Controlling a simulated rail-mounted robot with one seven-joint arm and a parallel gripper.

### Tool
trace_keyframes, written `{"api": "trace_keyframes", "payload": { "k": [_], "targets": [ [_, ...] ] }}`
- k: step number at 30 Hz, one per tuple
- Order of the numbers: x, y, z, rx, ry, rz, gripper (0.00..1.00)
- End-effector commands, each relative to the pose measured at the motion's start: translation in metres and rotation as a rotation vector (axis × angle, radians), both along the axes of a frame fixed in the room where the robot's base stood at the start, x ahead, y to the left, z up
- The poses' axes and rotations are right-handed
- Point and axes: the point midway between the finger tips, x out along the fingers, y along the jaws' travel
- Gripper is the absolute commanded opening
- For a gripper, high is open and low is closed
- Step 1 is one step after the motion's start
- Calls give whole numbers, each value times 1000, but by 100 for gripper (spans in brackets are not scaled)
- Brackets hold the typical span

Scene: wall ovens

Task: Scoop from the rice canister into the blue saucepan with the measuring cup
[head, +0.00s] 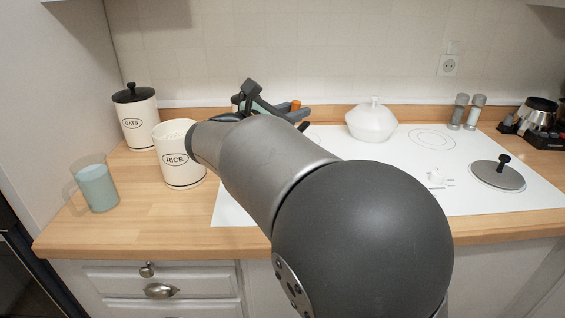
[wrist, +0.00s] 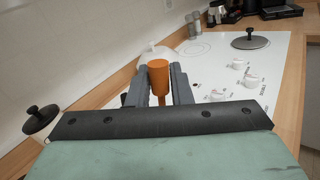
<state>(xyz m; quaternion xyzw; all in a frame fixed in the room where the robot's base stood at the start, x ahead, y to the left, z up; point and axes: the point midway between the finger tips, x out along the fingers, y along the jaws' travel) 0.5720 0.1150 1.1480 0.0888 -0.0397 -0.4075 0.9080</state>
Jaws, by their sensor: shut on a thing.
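My gripper (head: 294,107) is beyond my arm, above the left part of the hob. In the wrist view its two grey fingers (wrist: 164,88) are shut on an orange piece (wrist: 158,78), which looks like the measuring cup or its handle. A small orange end (head: 296,103) shows in the head view; the rest of the cup is hidden. The white rice canister (head: 181,172) stands open on the wooden counter, left of my arm, with pale contents at its top. The blue saucepan cannot be made out; my arm covers that area. A short black bar (head: 304,127), perhaps its handle, shows beside my arm.
The lidded oats canister (head: 136,117) stands behind the rice canister. A white lidded pot (head: 372,120) is on the hob, a grey lid (head: 497,175) lies at right, and two shakers (head: 468,112) stand behind.

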Motion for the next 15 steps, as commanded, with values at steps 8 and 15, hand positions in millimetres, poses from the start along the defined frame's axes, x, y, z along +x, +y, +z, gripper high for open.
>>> {"api": "trace_keyframes", "payload": {
  "k": [8,15],
  "targets": [
    [-4,-2,-2,1,-1,-11,0],
    [-2,0,1,-15,11,-10,0]
  ]
}}
